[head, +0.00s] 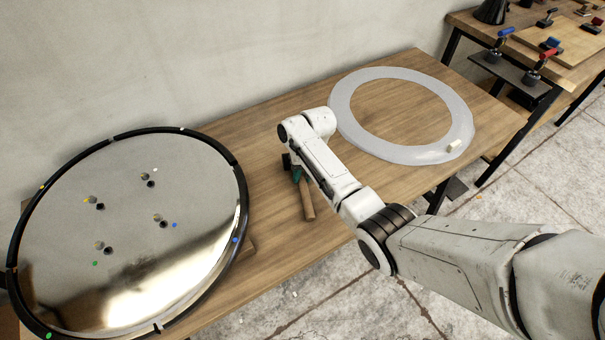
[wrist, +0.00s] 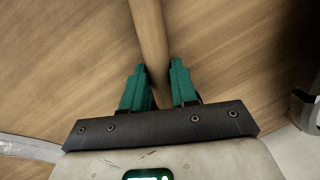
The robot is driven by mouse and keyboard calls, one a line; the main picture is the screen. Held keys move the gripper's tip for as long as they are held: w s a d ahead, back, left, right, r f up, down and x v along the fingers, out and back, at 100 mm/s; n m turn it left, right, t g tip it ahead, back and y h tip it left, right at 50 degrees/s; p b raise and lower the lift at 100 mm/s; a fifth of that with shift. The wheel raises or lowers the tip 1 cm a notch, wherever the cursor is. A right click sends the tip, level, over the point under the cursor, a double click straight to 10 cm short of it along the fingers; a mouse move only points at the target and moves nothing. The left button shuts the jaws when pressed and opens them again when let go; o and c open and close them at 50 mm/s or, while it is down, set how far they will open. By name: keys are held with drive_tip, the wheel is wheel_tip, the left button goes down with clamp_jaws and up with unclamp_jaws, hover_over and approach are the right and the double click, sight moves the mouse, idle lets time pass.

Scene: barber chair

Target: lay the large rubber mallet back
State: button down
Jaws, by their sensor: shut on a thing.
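The rubber mallet shows in the head view as a wooden handle (head: 307,203) below my gripper and a small dark part, apparently its head, just left of the wrist. My gripper (head: 298,175) has green fingers and is shut on the handle. In the wrist view the handle (wrist: 149,40) runs between the two green fingers of my gripper (wrist: 157,68); the mallet's head is out of that view. The mallet is over the wooden table (head: 275,240), low and close to its top. I cannot tell whether it touches the wood.
A large round mirror-like disc with a black rim (head: 241,180) covers the table's left part. A flat pale ring (head: 345,125) lies on the right part, with a small light block (head: 454,146) on it. Bare wood lies between them. A second bench (head: 470,25) with tools stands far right.

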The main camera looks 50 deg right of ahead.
drive_tip(key=c, duration=0.8)
unclamp_jaws()
drive_tip(key=r, duration=0.3)
drive_tip(key=d+r, duration=0.1)
drive_tip(key=r, duration=0.3)
drive_tip(key=s+r, duration=0.1)
drive_tip(key=r, duration=0.2)
drive_tip(key=shift+s+d+r, duration=0.1)
drive_tip(key=shift+d+r, duration=0.2)
drive_tip(key=shift+r, duration=0.05)
